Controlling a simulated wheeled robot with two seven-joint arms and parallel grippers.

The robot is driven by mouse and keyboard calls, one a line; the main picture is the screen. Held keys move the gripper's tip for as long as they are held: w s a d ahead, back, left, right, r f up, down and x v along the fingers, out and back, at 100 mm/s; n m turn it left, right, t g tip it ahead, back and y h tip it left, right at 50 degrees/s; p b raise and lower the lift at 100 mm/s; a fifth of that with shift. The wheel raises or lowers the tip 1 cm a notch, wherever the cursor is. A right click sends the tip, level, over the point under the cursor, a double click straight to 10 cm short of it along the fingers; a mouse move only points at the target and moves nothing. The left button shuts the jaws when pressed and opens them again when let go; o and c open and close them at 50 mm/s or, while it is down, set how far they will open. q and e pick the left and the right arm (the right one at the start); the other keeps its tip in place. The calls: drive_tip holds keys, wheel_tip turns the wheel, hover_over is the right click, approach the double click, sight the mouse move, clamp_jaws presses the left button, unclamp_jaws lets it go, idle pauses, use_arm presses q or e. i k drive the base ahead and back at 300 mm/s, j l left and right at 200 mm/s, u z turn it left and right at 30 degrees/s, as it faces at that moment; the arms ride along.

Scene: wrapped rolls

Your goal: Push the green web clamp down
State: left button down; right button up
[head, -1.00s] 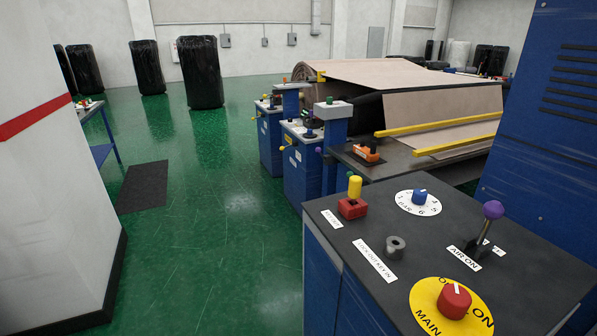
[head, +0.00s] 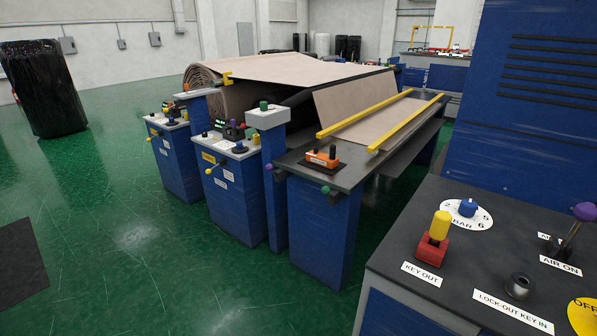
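No part labelled as the web clamp can be read in the head view. A small green ball knob (head: 325,189) sticks out at the front edge of the dark-topped blue table (head: 300,172). A green knob (head: 264,105) also stands on the grey cap of a blue post (head: 272,185) to its left. I cannot tell which of these is the clamp's handle. Brown web (head: 360,108) lies over the table with two yellow bars (head: 405,123) along it. Neither of my grippers is in view.
An orange box (head: 322,159) with dark knobs sits on the table corner. A control console (head: 470,270) with a yellow-handled red switch (head: 437,240) stands close at lower right. Blue cabinets (head: 232,187) stand left of the post. Green floor (head: 140,270) is open at left.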

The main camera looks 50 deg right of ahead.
sight(326, 189)
drive_tip(key=i+l+z, duration=0.1)
drive_tip(key=i+z, duration=0.4)
drive_tip(key=i+j+z, duration=0.1)
drive_tip(key=i+z, duration=0.35)
drive_tip(key=i+j+z, duration=0.25)
drive_tip(key=i+z, duration=0.25)
drive_tip(key=i+j+z, duration=0.35)
drive_tip(key=z, duration=0.15)
drive_tip(key=j, duration=0.1)
